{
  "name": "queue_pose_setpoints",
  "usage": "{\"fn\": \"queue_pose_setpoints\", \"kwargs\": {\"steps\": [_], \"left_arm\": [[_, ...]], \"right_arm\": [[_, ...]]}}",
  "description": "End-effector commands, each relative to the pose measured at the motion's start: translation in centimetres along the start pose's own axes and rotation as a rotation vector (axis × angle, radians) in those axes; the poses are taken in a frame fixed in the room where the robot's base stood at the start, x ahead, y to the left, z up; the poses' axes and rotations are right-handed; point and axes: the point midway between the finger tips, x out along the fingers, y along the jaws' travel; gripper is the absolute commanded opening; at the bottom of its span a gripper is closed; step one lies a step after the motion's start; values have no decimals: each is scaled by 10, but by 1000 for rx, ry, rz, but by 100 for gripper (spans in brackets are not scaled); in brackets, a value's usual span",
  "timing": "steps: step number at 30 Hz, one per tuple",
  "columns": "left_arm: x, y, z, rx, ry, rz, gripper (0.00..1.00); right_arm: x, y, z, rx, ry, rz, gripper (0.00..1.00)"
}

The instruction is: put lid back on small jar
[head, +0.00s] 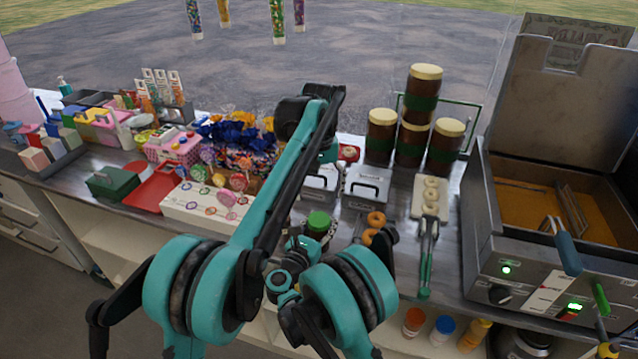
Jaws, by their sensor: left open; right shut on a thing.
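A small jar (318,236) with a green lid (318,219) stands near the front edge of the counter, in the middle of the head view. The lid appears to sit over the jar's mouth; I cannot tell whether it is fully seated. My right gripper (302,244) is low, just left of the jar, and is shut on what looks like the jar's body. Its fingertips are partly hidden by my own arm. My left gripper (333,158) is higher and farther back, beyond the jar. It is open, partly hidden behind its wrist, and apart from the jar.
Metal bins (368,186) stand behind the jar. Doughnuts (375,219) and tongs (427,258) lie to its right. Large brown jars (381,136) are stacked at the back. A fryer (540,250) fills the right end. A lollipop box (205,208) is at left.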

Motion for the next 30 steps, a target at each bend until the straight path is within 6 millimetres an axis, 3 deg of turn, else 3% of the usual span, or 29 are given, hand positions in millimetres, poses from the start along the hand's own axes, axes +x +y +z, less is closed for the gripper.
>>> {"fn": "queue_pose_setpoints", "kwargs": {"steps": [6,16,17,20,30], "left_arm": [[-25,0,0,0,0,0,78],[-29,0,0,0,0,0,78],[-29,0,0,0,0,0,78],[-28,0,0,0,0,0,78],[-28,0,0,0,0,0,78]], "right_arm": [[0,0,0,0,0,0,0],[0,0,0,0,0,0,0],[0,0,0,0,0,0,46],[0,0,0,0,0,0,72],[-2,0,0,0,0,1,73]]}}
